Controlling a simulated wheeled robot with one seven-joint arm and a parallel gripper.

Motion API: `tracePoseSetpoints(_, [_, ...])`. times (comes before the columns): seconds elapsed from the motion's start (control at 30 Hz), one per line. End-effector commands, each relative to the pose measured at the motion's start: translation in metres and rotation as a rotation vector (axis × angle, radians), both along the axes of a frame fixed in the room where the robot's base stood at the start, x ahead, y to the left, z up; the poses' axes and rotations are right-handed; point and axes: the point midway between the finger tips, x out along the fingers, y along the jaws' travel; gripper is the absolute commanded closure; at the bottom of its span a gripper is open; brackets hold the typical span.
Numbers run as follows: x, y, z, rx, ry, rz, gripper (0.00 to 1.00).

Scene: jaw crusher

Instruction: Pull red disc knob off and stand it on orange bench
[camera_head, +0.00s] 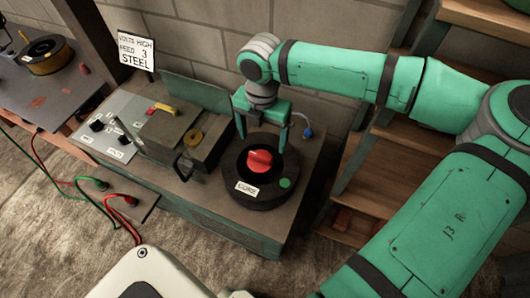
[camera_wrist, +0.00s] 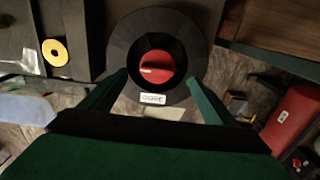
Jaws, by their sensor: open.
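The red disc knob (camera_head: 259,161) sits in the middle of a dark round ring with a white label, on the machine table. It also shows in the wrist view (camera_wrist: 156,67), between my fingertips in the picture. My gripper (camera_head: 262,136) is open and empty, pointing down near the knob. Its fingers (camera_wrist: 159,80) lie one to each side of the knob in the wrist view, with gaps visible. I cannot tell the exact height between fingertips and knob. A bench (camera_head: 45,100) with a grey top and orange-brown edge stands at the far left; its top bears reddish-orange marks.
A boxy machine (camera_head: 190,135) with a yellow-and-red handle stands left of the ring (camera_head: 268,193), beside a switch panel (camera_head: 100,130). A sign (camera_head: 136,50) stands behind. Wooden steps (camera_head: 385,170) are at right; cables (camera_head: 120,215) hang at lower left.

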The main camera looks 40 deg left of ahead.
Motion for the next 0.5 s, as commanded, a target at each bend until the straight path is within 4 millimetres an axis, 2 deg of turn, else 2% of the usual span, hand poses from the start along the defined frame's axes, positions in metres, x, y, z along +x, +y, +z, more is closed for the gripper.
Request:
tracePoseSetpoints(0.27, [-0.003, 0.005, -0.006, 0.000, 0.000, 0.011, 0.19])
tracePoseSetpoints(0.5, [0.000, 0.000, -0.032, -0.001, 0.000, 0.000, 0.19])
